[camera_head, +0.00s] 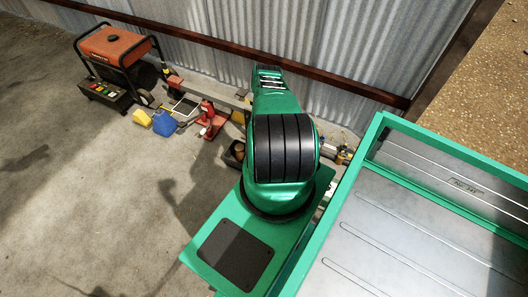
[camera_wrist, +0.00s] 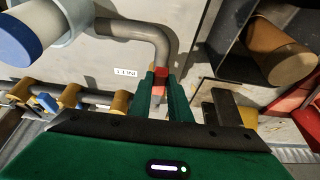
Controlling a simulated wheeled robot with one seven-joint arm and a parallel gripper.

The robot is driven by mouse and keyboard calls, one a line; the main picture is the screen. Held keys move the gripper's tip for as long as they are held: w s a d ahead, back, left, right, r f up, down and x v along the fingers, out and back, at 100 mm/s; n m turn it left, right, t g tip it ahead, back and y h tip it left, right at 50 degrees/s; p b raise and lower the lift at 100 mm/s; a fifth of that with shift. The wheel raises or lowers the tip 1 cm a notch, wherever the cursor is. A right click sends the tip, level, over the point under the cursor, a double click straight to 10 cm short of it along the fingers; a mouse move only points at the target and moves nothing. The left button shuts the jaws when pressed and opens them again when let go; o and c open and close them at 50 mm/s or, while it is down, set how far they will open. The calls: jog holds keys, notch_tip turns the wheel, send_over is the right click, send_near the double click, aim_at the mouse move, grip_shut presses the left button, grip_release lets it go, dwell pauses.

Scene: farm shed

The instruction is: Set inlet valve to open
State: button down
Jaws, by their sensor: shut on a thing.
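In the wrist view, my gripper (camera_wrist: 165,88) has its two green fingers closed around a red handle (camera_wrist: 160,76) at the end of a bent grey pipe. A small white label (camera_wrist: 125,71), which seems to read "INLET" upside down, is on the pale panel left of the handle. The lower part of the handle is hidden between the fingers. How far the valve is turned I cannot tell. In the head view my arm hides the gripper and the handle.
The wrist view shows a pipe with brass fittings (camera_wrist: 68,97) at lower left, a blue-and-white cylinder (camera_wrist: 28,32) at upper left and a brown cylinder (camera_wrist: 282,50) at right. In the head view, a generator (camera_head: 115,50), a blue can (camera_head: 164,123) and a red jack (camera_head: 209,120) stand along the corrugated wall.

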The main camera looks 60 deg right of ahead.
jog(key=shift+w, duration=0.35)
jog(key=c, duration=1.6)
grip_release()
jog(key=shift+c, duration=0.2)
jog(key=shift+s, duration=0.1)
jog(key=shift+a+r, duration=0.15)
jog(key=v, duration=1)
jog(key=shift+r, duration=0.15)
jog(key=shift+a, duration=0.1)
